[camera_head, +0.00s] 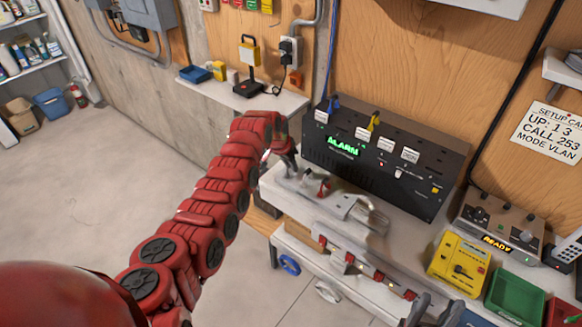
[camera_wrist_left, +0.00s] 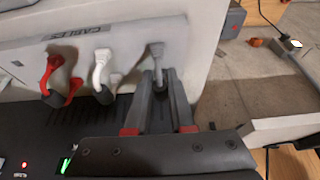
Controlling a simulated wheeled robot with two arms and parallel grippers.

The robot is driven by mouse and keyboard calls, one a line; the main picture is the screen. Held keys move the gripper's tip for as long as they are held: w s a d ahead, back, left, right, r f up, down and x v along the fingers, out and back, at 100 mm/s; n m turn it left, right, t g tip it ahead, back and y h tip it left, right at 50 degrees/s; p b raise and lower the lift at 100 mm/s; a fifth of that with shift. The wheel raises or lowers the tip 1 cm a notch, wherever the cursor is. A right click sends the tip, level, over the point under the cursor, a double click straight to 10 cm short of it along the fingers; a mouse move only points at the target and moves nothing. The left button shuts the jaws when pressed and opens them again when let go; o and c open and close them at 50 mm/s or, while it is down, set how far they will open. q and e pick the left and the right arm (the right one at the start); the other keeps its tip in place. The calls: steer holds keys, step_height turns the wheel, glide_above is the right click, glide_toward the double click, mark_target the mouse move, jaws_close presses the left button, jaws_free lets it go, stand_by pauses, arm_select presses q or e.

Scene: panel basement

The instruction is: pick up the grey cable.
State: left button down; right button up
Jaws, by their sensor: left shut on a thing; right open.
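The grey cable (camera_wrist_left: 156,50) hangs at the right end of a light rack labelled CABLES (camera_wrist_left: 120,38) in the left wrist view. My left gripper (camera_wrist_left: 162,78) is shut on the grey cable just below its top; the fingers hide part of it. A white cable (camera_wrist_left: 101,72) and a red cable (camera_wrist_left: 53,75) hang beside it on the rack. In the head view my left gripper (camera_head: 288,160) is at the rack's left end, where the grey cable is hard to make out. My right gripper (camera_head: 432,312) is open at the bottom edge, partly cut off.
A black panel (camera_head: 385,160) with a green ALARM display stands behind the rack, with white, blue and yellow plugs along its top. To the right are a yellow meter (camera_head: 458,266), a READY console (camera_head: 500,222) and a green bin (camera_head: 514,297). Open floor lies left.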

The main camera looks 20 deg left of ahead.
arm_select(q)
steer(key=shift+r+b, duration=0.8)
steer(key=shift+b, duration=0.1)
steer(key=shift+w+r+b, duration=0.15)
steer(key=shift+r+b, duration=0.65)
steer(key=s, duration=0.1)
steer(key=s+d+b, duration=0.1)
steer(key=s, duration=0.1)
steer(key=s+b, duration=0.1)
steer(key=s, duration=0.1)
steer(key=shift+s+d+r, duration=0.2)
steer(key=shift+d+r, duration=0.05)
steer(key=shift+d, duration=0.1)
steer(key=s+d+r+p, duration=0.1)
steer(key=s+d+p, duration=0.2)
steer(key=s, duration=0.7)
steer(key=shift+r+p, duration=0.15)
steer(key=shift+p, duration=0.4)
steer(key=shift+s, duration=0.1)
